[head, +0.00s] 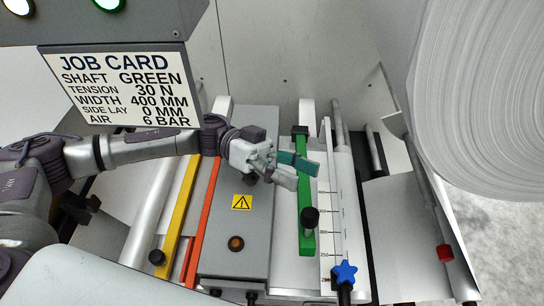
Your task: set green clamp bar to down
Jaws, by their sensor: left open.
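The green clamp bar (306,242) runs lengthwise right of centre in the head view, beside a white scale strip. A black knob (310,217) stands on its near part, and a black block (300,130) sits at its far end. My left gripper (284,170) is open over the far half of the bar and hides part of it. A teal piece (297,162) shows at its fingers; I cannot tell whether it belongs to the gripper. Contact with the bar cannot be made out. The near knob is clear of the fingers. My right gripper is out of view.
A grey box with a warning label (242,202) and an orange button (236,243) lies left of the green bar. Yellow (179,212) and orange (204,222) bars lie farther left. A blue star knob (345,272) stands near right. A large white roll (490,100) fills the upper right.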

